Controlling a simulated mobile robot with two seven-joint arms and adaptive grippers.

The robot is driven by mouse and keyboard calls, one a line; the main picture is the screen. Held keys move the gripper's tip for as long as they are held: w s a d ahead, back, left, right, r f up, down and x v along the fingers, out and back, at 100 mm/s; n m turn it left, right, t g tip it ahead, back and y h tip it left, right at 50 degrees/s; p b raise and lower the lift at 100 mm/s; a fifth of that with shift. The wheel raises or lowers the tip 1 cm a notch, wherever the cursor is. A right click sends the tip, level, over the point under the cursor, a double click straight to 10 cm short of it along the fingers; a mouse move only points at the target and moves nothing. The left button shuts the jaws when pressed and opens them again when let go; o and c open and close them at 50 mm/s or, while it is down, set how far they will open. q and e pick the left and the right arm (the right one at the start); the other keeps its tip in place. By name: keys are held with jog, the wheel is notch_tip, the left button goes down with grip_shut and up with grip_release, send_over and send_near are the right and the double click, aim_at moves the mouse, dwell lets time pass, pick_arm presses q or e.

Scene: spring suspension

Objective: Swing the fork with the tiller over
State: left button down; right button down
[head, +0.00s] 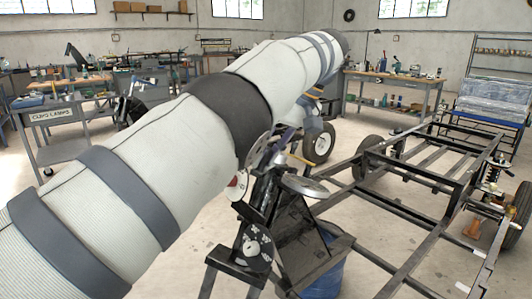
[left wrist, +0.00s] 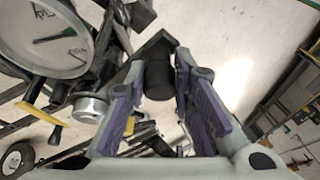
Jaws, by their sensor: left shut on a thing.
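My left arm crosses the head view from the lower left. Its gripper (head: 284,143) is mostly hidden behind the arm there, beside a dark metal stand (head: 262,235). In the left wrist view, my left gripper (left wrist: 162,68) is shut, its purple-padded fingers on either side of a black cylindrical grip (left wrist: 158,82). I take this grip to be the tiller's end; a dark block sits at its far end. I cannot clearly pick out the fork. My right gripper is not in view.
A round metal disc (head: 304,186) and a yellow lever (head: 301,159) are close to the gripper. A black wheeled chassis frame (head: 400,262) fills the right side. A blue drum (head: 326,279) stands below.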

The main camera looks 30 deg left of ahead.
pick_arm(q)
jog(key=shift+r, duration=0.1)
dwell(0.3)
jog(key=c, duration=1.4)
grip_release()
jog(key=shift+o, duration=0.2)
